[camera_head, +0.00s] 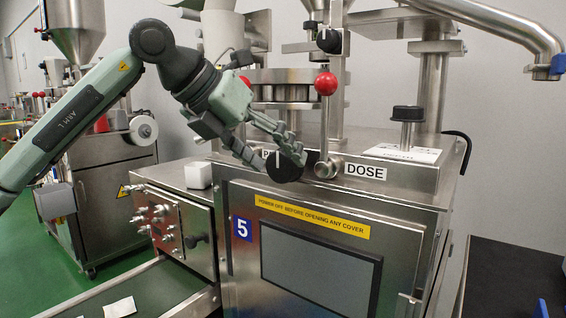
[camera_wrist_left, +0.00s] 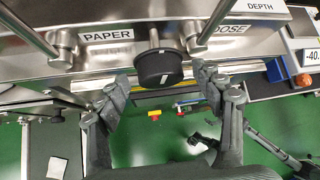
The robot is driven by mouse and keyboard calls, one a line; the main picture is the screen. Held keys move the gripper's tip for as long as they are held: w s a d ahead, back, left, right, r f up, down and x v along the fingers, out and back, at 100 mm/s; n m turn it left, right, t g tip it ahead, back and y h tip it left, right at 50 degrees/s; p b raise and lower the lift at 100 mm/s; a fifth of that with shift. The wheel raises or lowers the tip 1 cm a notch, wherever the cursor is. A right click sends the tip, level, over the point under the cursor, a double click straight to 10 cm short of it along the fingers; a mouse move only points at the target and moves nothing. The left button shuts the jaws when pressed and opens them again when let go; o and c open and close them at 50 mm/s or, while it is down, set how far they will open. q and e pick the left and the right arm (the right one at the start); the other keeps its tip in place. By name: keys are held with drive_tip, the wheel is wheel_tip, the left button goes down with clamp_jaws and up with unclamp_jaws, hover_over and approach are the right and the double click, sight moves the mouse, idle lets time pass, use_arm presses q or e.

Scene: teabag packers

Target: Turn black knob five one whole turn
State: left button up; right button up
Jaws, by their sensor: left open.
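Black knob five (camera_head: 284,170) sits on the top edge of the steel machine marked 5 (camera_head: 241,229), between two labels, the right one reading DOSE (camera_head: 366,172). In the left wrist view the round black knob (camera_wrist_left: 158,66) shows a white mark on its face, with a PAPER label (camera_wrist_left: 106,35) beside it. My left gripper (camera_head: 282,158) is open in front of the knob. In the left wrist view the fingers of my left gripper (camera_wrist_left: 162,82) lie on either side of the knob, with visible gaps. Part of the knob is hidden by a finger in the head view. My right gripper is not in view.
A lever with a red ball (camera_head: 325,83) stands just right of the knob. Another black knob (camera_head: 407,113) tops a steel post further right. A screen (camera_head: 320,272) and yellow warning strip (camera_head: 312,217) are on the machine's front below. A white block (camera_head: 198,175) lies left.

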use_arm(q)
drive_tip(key=shift+x, duration=1.35)
drive_tip(key=c, duration=1.2)
